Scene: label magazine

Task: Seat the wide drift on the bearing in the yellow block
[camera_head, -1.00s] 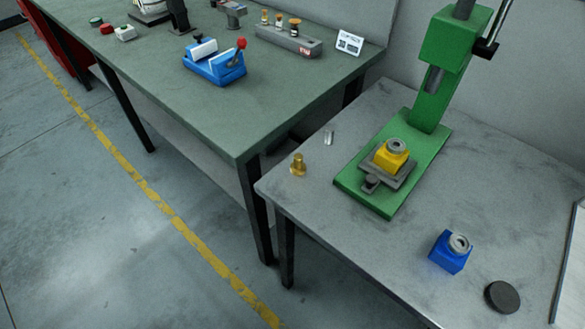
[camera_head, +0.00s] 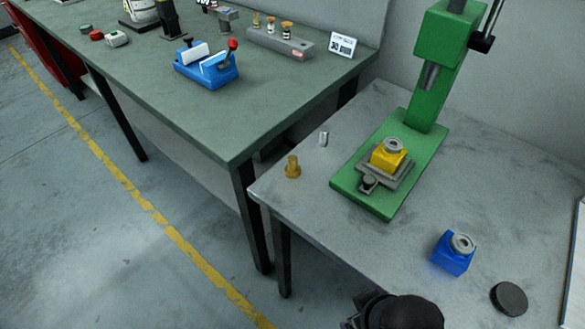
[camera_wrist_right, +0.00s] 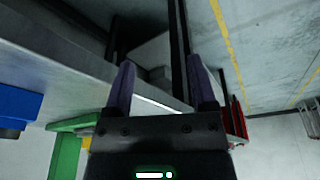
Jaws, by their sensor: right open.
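The yellow block (camera_head: 388,158) sits on a grey vise plate on the green press base, with a grey ring-shaped bearing (camera_head: 393,146) in its top. A brass stepped piece (camera_head: 292,168) stands upright near the grey table's left corner. A thinner silver pin (camera_head: 323,139) stands behind it. The brass piece is the wider of the two; which is called the wide drift is not marked. My right gripper (camera_wrist_right: 161,82) is open and empty in the right wrist view, its purple-grey fingers apart. A dark part of my arm shows at the bottom of the head view. My left gripper is out of view.
The green press (camera_head: 440,65) rises behind the yellow block, its ram above. A blue block (camera_head: 452,258) with a ring and a black disc (camera_head: 509,298) are at the right front. A green-topped bench (camera_head: 200,118) adjoins on the left. The grey table's front middle is clear.

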